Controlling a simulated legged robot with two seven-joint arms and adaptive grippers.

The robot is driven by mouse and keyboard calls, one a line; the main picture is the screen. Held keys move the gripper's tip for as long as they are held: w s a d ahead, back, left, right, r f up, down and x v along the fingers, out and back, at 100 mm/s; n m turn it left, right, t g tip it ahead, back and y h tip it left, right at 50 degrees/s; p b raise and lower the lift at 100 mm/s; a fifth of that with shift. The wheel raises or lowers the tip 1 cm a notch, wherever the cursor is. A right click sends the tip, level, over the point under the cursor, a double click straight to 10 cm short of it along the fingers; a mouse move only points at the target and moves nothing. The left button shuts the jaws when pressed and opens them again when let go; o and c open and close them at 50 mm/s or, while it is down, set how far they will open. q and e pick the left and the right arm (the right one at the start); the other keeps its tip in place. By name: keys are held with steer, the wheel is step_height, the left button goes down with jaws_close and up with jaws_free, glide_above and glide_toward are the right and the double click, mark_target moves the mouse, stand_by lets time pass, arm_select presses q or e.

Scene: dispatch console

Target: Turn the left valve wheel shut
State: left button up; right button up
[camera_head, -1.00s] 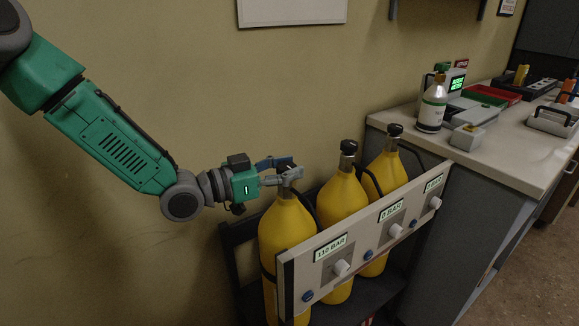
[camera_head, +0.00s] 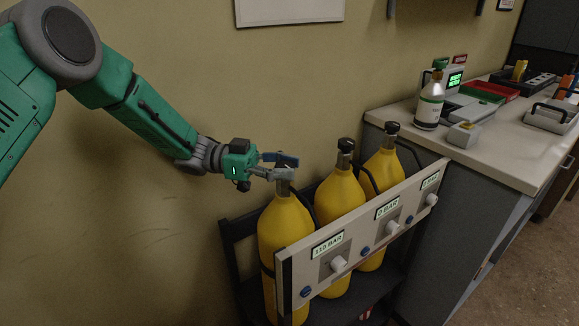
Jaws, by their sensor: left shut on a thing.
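Three yellow cylinders stand in a dark rack, and the left cylinder (camera_head: 283,232) is nearest my arm. My left gripper (camera_head: 284,166) is shut at the top of this cylinder, on its valve wheel, which the fingers mostly hide. The grey valve neck (camera_head: 283,188) shows just below the fingers. The panel in front has a display (camera_head: 328,245) above its left knob that reads 110 BAR. The middle display (camera_head: 387,208) reads 0 BAR. The middle cylinder (camera_head: 339,195) and right cylinder (camera_head: 384,170) carry black valve wheels on top. My right gripper is not in view.
The panel (camera_head: 292,270) runs across the front of the cylinders. A grey counter (camera_head: 500,158) stands to the right, with a white bottle (camera_head: 430,105), a red tray (camera_head: 492,90) and a handled device (camera_head: 552,117).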

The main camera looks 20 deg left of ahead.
mark_target(284, 163)
arm_select(q)
steer(key=shift+w+a+r, duration=0.1)
steer(key=shift+a+r, duration=0.05)
steer(key=shift+a, duration=0.05)
stand_by(0.3)
steer(key=o, duration=1.3)
steer(key=shift+c, duration=0.2)
steer(key=shift+a, duration=0.2)
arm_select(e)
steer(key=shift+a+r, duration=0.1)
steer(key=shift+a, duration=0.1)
arm_select(q)
steer(key=shift+a, duration=0.1)
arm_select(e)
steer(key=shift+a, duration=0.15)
arm_select(q)
steer(key=shift+r, duration=0.2)
step_height(284, 163, up, 8)
steer(key=shift+r, duration=0.2)
steer(key=shift+a+r, duration=0.15)
steer(key=shift+r, duration=0.25)
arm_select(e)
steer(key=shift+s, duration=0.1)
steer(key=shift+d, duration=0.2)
